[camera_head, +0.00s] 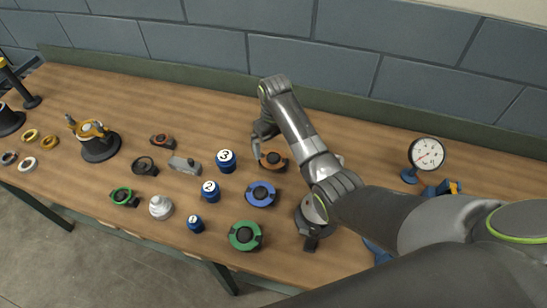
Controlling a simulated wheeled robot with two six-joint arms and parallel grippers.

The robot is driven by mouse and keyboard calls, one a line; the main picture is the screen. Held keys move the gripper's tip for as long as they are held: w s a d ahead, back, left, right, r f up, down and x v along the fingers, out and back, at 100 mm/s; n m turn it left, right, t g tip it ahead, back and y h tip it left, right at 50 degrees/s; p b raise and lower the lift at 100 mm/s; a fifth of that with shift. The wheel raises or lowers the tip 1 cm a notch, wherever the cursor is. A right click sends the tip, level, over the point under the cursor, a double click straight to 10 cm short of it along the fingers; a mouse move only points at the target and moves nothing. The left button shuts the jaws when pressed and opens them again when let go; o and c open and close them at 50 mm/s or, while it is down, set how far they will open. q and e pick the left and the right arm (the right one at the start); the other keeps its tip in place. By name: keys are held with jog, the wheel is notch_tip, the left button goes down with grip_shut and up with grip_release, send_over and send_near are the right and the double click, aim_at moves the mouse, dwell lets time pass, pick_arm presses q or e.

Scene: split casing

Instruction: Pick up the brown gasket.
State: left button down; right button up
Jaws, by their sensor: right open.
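An orange-brown round piece with a dark centre (274,160) lies on the table right below my right gripper; it looks most like the brown gasket, but I cannot be sure. My right gripper (262,146) is open, pointing down at its upper left side. The gripper hides part of the area behind it, and I cannot tell whether a finger touches the piece. Loose rings lie at the far left, including an ochre ring (48,142) and a yellow ring (30,135). My left gripper is not in view.
Blue numbered weights (226,160), a blue round piece (260,194) and a green one (245,236) stand close by. A casing with an orange top (93,132) is at left, a dial gauge (426,154) at right. The wooden table (200,105) is clear along the back.

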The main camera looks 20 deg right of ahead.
aim_at(274, 157)
jog(key=shift+f, duration=0.3)
notch_tip(274, 157, down, 3)
jog(key=shift+a+f+p, duration=0.15)
jog(key=shift+p, duration=0.5)
jog(key=shift+f, duration=0.55)
jog(key=shift+f, duration=0.3)
jog(key=c, duration=1.6)
